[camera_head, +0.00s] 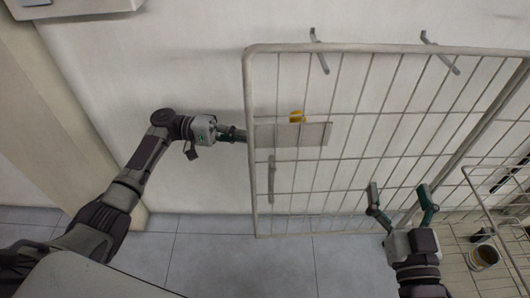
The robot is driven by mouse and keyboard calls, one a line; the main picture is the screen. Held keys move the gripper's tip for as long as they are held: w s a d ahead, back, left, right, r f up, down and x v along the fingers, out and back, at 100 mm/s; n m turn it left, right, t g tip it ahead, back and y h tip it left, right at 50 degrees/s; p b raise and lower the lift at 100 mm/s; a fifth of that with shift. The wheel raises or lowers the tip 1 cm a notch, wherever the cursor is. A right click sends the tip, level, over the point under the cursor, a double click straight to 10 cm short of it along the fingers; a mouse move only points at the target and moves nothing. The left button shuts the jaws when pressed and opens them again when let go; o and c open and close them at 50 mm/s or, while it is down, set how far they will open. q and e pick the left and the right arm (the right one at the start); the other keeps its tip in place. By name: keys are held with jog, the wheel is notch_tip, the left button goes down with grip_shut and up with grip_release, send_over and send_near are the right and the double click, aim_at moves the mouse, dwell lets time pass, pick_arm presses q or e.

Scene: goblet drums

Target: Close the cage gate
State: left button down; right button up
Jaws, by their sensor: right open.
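The cage gate (350,48) is a large pale wire-mesh panel with a rounded tube frame, standing in the middle and right of the head view. It stands out from the wire cage (492,168) at the right edge. My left gripper (240,136) is by the gate's left rail, about halfway down. Its fingertips are too small to tell whether they touch the rail or are shut. My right gripper (400,200) is open and empty, with its two fingers apart in front of the gate's lower right part.
A grey plate with a yellow piece (297,116) shows through the mesh. Metal hooks (319,52) stick out near the top rail. A can (484,256) is in the cage at lower right. A beige post stands at left, and tiled floor is clear in the lower middle.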

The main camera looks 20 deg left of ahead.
aim_at(265, 153)
pick_arm(q)
jog(key=shift+s+d, duration=0.55)
jog(key=shift+d, duration=0.65)
jog(key=shift+s+d, duration=0.55)
jog(key=shift+d, duration=0.65)
jog(key=shift+s+d, duration=0.55)
jog(key=shift+d, duration=0.65)
jog(key=shift+s, duration=0.1)
